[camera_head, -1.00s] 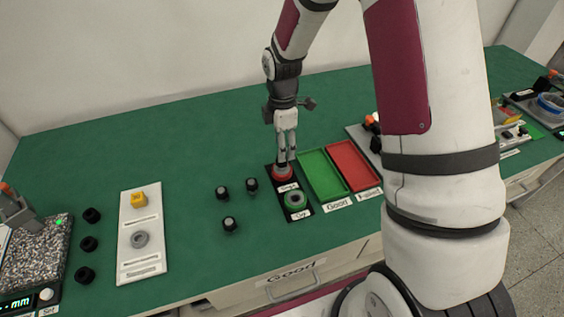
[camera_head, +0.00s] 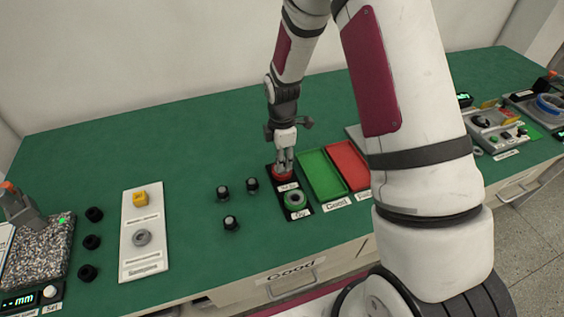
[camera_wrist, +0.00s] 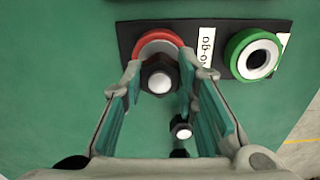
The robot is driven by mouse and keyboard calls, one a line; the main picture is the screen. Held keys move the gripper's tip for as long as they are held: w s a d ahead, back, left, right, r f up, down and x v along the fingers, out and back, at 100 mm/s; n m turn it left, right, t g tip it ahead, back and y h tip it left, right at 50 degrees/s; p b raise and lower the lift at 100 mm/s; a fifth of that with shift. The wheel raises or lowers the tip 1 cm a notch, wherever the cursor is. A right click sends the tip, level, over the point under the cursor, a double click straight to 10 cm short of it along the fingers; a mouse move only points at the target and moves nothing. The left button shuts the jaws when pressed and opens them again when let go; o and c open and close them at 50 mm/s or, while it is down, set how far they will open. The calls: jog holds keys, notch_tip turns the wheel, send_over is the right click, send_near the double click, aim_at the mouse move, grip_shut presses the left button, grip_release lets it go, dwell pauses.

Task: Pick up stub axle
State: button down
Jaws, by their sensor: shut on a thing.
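The stub axle, a black hex piece with a silver rounded tip (camera_wrist: 158,82), stands upright in the red ring (camera_wrist: 150,46) on a black plate. In the wrist view my gripper (camera_wrist: 170,76) has its fingertips on either side of it and is shut on it. In the head view my gripper (camera_head: 283,168) points down over the red ring, and its fingers largely hide the axle. Similar black pieces with silver tops stand on the green table, one at the left (camera_head: 222,192), one nearer my gripper (camera_head: 252,185) and one in front (camera_head: 230,222).
A green ring (camera_head: 296,198) sits beside the red one on the plate. A green tray (camera_head: 323,175) and a red tray (camera_head: 349,163) lie to the right. A white board (camera_head: 141,258) and a granite block (camera_head: 50,250) are at left. The table behind my gripper is clear.

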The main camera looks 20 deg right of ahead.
jog(key=shift+r, duration=0.2)
jog(key=shift+r, duration=0.6)
notch_tip(320, 180, up, 2)
jog(key=shift+r, duration=0.1)
jog(key=s+r, duration=0.1)
jog(key=s, duration=1.5)
jog(key=shift+r, duration=0.4)
